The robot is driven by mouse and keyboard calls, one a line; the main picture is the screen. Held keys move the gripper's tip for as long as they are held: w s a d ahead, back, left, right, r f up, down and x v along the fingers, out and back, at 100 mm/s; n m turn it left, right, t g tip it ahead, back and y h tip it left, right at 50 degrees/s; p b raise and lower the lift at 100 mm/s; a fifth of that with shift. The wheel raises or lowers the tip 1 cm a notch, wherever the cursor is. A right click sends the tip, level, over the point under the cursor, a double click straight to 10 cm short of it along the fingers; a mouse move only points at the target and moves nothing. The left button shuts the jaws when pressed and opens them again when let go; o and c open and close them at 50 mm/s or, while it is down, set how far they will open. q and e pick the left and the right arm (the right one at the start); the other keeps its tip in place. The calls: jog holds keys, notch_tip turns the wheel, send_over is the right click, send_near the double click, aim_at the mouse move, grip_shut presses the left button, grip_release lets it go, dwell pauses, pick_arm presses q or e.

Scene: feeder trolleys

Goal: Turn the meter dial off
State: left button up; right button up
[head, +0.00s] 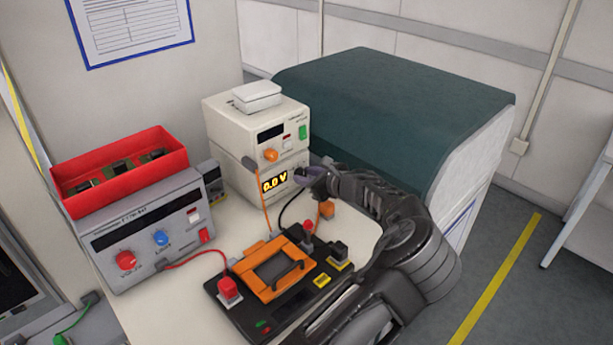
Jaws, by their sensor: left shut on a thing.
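The meter (236,174) is the lower cream box of a stack on the trolley, with a lit yellow display reading 0.0 V (274,183). My left gripper (311,174) is at the right part of the meter's front face, just right of the display. Its jaws are shut on the meter dial, which the fingers hide. My left forearm and wrist cover the area to the right of the meter. My right gripper is not in view.
A second cream unit (232,126) with an orange knob sits on the meter. A grey power supply (150,245) carrying a red bin (90,193) stands left. An orange-and-black fixture (268,285) with cables lies in front. A green-topped box (395,105) stands behind right.

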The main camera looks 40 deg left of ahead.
pick_arm(q)
grip_shut()
jog(key=shift+f+b, duration=0.2)
jog(key=shift+b, duration=0.75)
jog(key=n+t+b, duration=0.1)
jog(key=b, duration=0.3)
jog(key=n+t+b, duration=0.1)
jog(key=n+b, duration=0.1)
jog(key=b, duration=0.2)
jog(key=n+t+b, duration=0.1)
jog(key=b, duration=0.3)
jog(key=shift+s+f, duration=0.2)
jog(key=shift+f, duration=0.05)
jog(key=shift+r+n+y+b, duration=0.3)
jog(key=shift+n+b, duration=0.1)
jog(key=shift+b, duration=0.1)
jog(key=o, duration=0.8)
grip_release()
